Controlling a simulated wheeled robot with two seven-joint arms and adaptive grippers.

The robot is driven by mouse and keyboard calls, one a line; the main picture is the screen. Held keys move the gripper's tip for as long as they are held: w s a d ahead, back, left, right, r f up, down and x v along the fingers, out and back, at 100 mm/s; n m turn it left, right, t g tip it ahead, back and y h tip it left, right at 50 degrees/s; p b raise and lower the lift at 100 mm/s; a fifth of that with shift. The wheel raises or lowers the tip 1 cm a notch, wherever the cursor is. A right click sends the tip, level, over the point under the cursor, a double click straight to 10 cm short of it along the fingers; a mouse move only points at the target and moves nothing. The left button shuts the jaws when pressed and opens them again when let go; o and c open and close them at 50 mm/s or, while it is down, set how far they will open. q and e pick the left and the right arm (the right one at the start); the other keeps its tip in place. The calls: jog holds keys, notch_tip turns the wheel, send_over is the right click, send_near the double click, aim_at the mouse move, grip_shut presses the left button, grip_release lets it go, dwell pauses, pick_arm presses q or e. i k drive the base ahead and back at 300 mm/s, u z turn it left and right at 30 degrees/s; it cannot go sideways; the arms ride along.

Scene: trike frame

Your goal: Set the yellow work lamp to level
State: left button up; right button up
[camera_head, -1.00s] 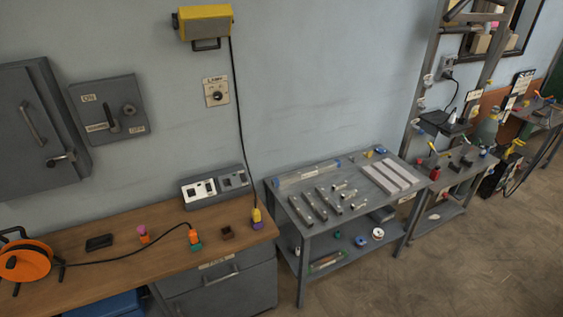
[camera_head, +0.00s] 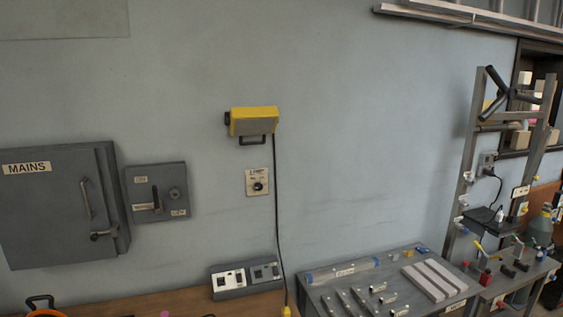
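The yellow work lamp (camera_head: 254,122) is mounted on the wall at the upper middle, with a yellow housing and a grey face. A dark handle (camera_head: 252,140) hangs below it. A black cable runs from the lamp down the wall to a yellow plug (camera_head: 287,311) at the bottom edge. The lamp's exact tilt is hard to judge from here. Below the lamp is a small labelled plate with a round black knob (camera_head: 258,187). Neither of my grippers is in view.
A grey mains cabinet (camera_head: 55,205) and a switch box (camera_head: 157,205) are on the left wall. A socket unit (camera_head: 246,277) sits on the wooden bench (camera_head: 180,304). A grey metal table (camera_head: 326,290) with bars stands at right. A ladder (camera_head: 470,15) hangs at upper right.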

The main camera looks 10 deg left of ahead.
aim_at(244, 121)
jog(key=u, duration=0.05)
jog(key=k, duration=0.4)
jog(key=z, duration=0.6)
jog(key=i, duration=1.6)
jog(key=u, duration=0.55)
